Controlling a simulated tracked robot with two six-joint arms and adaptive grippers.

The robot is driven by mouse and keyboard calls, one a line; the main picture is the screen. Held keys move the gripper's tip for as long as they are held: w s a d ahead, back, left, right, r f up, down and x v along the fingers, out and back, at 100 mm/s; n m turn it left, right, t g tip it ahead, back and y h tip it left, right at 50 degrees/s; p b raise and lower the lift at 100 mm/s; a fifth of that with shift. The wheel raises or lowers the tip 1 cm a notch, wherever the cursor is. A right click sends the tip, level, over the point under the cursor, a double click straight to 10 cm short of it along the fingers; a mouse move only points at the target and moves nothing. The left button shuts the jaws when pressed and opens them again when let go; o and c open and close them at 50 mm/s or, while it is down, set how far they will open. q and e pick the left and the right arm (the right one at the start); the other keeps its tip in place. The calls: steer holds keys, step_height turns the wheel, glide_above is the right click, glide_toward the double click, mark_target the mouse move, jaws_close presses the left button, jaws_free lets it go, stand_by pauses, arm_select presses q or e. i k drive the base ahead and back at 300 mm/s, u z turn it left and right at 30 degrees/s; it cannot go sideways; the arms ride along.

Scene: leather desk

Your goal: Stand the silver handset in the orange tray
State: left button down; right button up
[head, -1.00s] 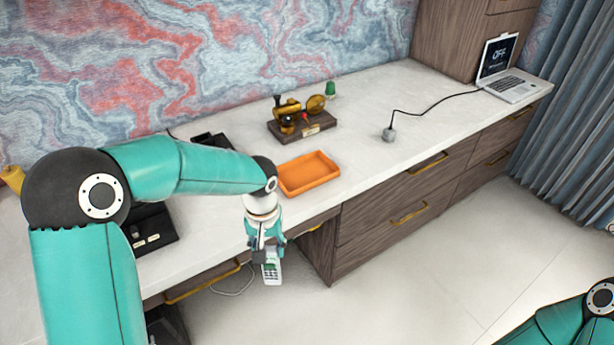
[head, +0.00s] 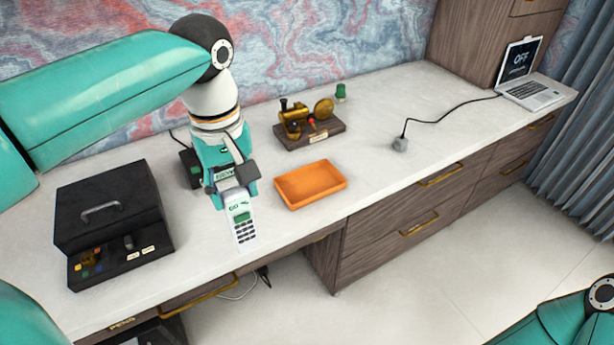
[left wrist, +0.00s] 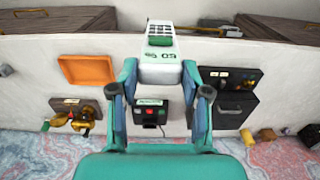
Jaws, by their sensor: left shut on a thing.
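The left wrist view also shows the handset (left wrist: 159,62) between the two fingertips (left wrist: 158,88). The orange tray (head: 312,202) is empty and lies flat on the desk, to the right of the handset and apart from it. It also shows in the left wrist view (left wrist: 86,84). My right gripper is out of view.
A black box with a handle (head: 106,205) stands on the desk at the left. A brass device on a wooden base (head: 310,136) stands behind the tray. A grey knob-like object (head: 400,145) with a cable and a laptop (head: 532,92) are farther right.

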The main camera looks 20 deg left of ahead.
mark_target(310, 185)
steer(key=i, duration=1.25)
steer(key=z, duration=0.05)
